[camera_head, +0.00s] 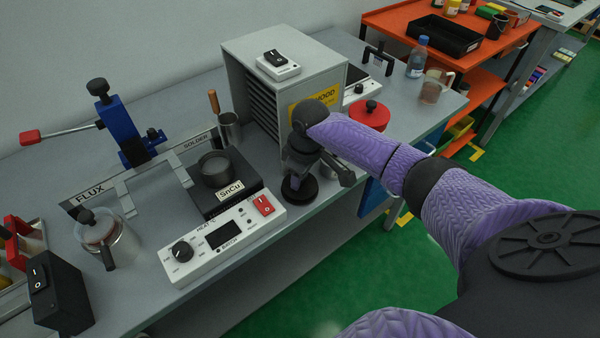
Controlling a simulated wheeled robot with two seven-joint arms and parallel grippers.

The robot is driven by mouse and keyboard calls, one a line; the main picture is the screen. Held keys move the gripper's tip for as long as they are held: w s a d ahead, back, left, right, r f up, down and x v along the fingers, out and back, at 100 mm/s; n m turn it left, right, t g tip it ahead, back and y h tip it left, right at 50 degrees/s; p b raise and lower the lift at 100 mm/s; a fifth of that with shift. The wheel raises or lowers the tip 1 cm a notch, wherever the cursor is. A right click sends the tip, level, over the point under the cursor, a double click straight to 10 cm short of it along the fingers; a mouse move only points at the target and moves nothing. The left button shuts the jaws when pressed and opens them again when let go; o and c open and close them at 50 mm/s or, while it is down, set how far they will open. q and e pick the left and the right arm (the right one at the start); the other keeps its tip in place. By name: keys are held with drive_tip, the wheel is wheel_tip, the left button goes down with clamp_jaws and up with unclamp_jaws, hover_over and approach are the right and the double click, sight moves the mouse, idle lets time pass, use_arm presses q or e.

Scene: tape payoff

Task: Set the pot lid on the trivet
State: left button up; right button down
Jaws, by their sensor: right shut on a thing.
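The pot lid (300,193) appears as a dark round disc at the front edge of the bench, right of the solder pot. My right gripper (296,180) comes down over it from above and is shut on it; the fingertips are partly hidden by my wrist. I cannot make out the trivet apart from the dark disc, so I cannot tell whether the lid touches it. The solder pot (215,170), labelled SnCu, stands uncovered to the left. My left gripper is not in view.
A white control box (222,240) lies in front of the pot. A grey fume hood (285,85) stands behind my gripper. A red-topped container (369,114) is to the right. A blue clamp stand (125,130) and a glass jar (110,240) are at the left.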

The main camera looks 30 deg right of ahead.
drive_tip(key=shift+f, duration=0.3)
idle(0.6)
unclamp_jaws()
drive_tip(key=shift+r, duration=0.1)
wheel_tip(320, 180, up, 3)
drive_tip(key=p, duration=0.3)
wheel_tip(320, 180, up, 4)
drive_tip(key=p, duration=0.4)
drive_tip(key=shift+p, duration=0.35)
